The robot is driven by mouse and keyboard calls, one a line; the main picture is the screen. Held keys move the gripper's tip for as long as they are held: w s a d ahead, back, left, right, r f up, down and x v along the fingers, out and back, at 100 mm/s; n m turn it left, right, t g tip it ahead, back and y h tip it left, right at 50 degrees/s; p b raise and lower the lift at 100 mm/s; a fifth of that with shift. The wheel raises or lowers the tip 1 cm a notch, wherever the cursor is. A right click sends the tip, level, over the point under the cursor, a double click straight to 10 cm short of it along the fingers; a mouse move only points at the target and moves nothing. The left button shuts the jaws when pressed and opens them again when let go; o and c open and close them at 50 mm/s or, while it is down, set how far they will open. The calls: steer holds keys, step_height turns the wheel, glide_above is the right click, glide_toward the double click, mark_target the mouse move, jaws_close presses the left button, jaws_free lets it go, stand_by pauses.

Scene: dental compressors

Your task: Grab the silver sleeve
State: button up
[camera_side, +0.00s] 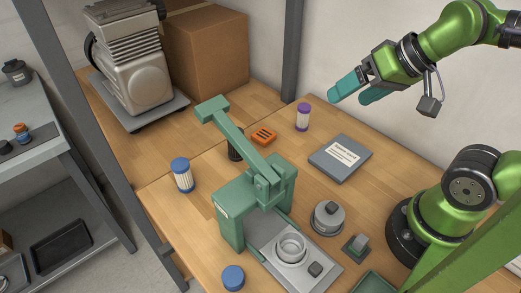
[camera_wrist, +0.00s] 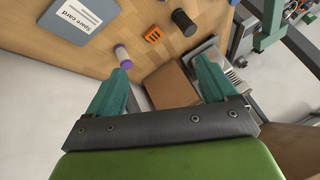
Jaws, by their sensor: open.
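A silver ring-shaped sleeve (camera_side: 291,246) stands upright on the grey base plate of a green lever press (camera_side: 240,207) in the side view. It looks hollow, with its open end up. My gripper (camera_side: 349,99) is open and empty, high above the back right of the bench, well apart from the sleeve. In the wrist view my gripper (camera_wrist: 163,67) shows two spread teal fingers with nothing held between them. The sleeve does not show in the wrist view.
A grey round part (camera_side: 328,218) and a small grey block (camera_side: 356,246) sit right of the press. A grey labelled box (camera_side: 340,158), a purple-capped cylinder (camera_side: 303,117), an orange block (camera_side: 263,136) and a blue-capped filter (camera_side: 182,176) stand around. The press's raised lever (camera_side: 235,135) is an obstacle.

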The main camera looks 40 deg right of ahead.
steer(key=shift+a, duration=0.1)
steer(key=g+h, duration=0.2)
steer(key=g, duration=0.5)
glide_above(291, 250)
steer(key=f, duration=1.5)
steer(key=shift+s+a+f, duration=0.35)
steer(key=shift+f, duration=0.05)
steer(key=shift+m, duration=0.3)
steer(key=shift+w+d+f, duration=0.15)
steer(key=shift+f, duration=1.25)
steer(key=shift+w+d+f, duration=0.15)
steer(key=shift+f, duration=1.2)
steer(key=c, duration=1.2)
